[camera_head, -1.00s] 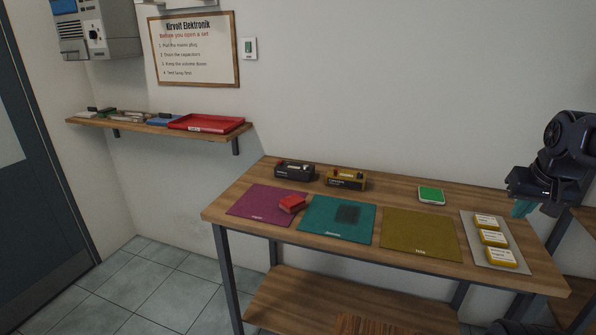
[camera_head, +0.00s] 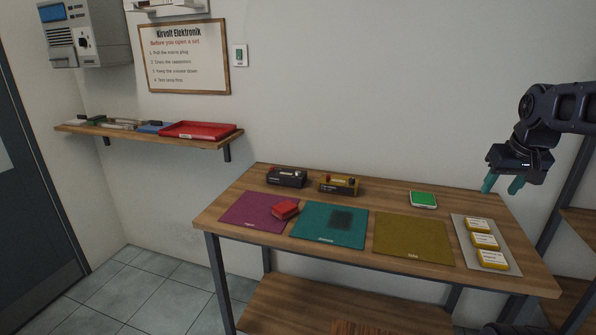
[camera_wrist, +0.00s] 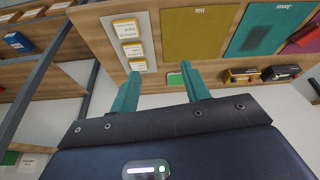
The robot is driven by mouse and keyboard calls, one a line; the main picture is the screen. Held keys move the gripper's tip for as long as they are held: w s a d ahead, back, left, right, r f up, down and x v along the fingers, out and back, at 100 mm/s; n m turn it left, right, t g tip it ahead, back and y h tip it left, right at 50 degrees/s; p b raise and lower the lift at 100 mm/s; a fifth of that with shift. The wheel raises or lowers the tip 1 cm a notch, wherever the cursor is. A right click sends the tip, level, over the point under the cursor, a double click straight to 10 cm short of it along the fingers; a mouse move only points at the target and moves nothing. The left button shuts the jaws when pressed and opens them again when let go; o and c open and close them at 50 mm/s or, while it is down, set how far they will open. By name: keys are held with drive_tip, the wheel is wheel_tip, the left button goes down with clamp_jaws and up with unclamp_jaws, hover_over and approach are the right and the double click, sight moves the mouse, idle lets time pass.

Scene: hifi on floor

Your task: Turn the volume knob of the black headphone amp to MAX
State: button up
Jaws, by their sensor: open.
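The black headphone amp (camera_head: 286,177) stands at the back left of the workbench, behind the purple mat. It has small light and red details on top, but its knob and markings are too small to read. In the wrist view the black amp (camera_wrist: 281,73) shows at the right. A similar brass-coloured amp (camera_head: 338,184) stands just right of it and shows in the wrist view (camera_wrist: 241,76). My gripper (camera_head: 503,185) is above the right end of the bench, far right of both amps. Its teal fingers (camera_wrist: 160,92) are apart with nothing between them.
On the bench (camera_head: 400,192) are purple (camera_head: 250,211), teal (camera_head: 310,224) and olive (camera_head: 412,238) mats, a red box (camera_head: 285,210), a green-topped device (camera_head: 423,199) and a tray (camera_head: 458,225) of yellow boxes. A wall shelf (camera_head: 100,130) carries a red tray (camera_head: 200,130).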

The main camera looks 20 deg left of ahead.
drive_tip(key=w+a+r+n+g, duration=0.1)
drive_tip(key=w+a+r+n, duration=0.25)
drive_tip(key=w, duration=0.45)
drive_tip(key=w+a+r+n, duration=0.2)
drive_tip(key=w+a+r, duration=0.25)
drive_tip(key=w, duration=0.45)
drive_tip(key=w+a+r+n, duration=0.1)
drive_tip(key=w+a+n, duration=0.2)
drive_tip(key=w+a, duration=0.55)
drive_tip(key=n+g, duration=0.3)
drive_tip(key=n, duration=1)
hover_over(298, 172)
wheel_tip(298, 172, down, 22)
wheel_tip(298, 172, down, 11)
drive_tip(key=shift+w+r, duration=0.1)
drive_tip(key=c, duration=1)
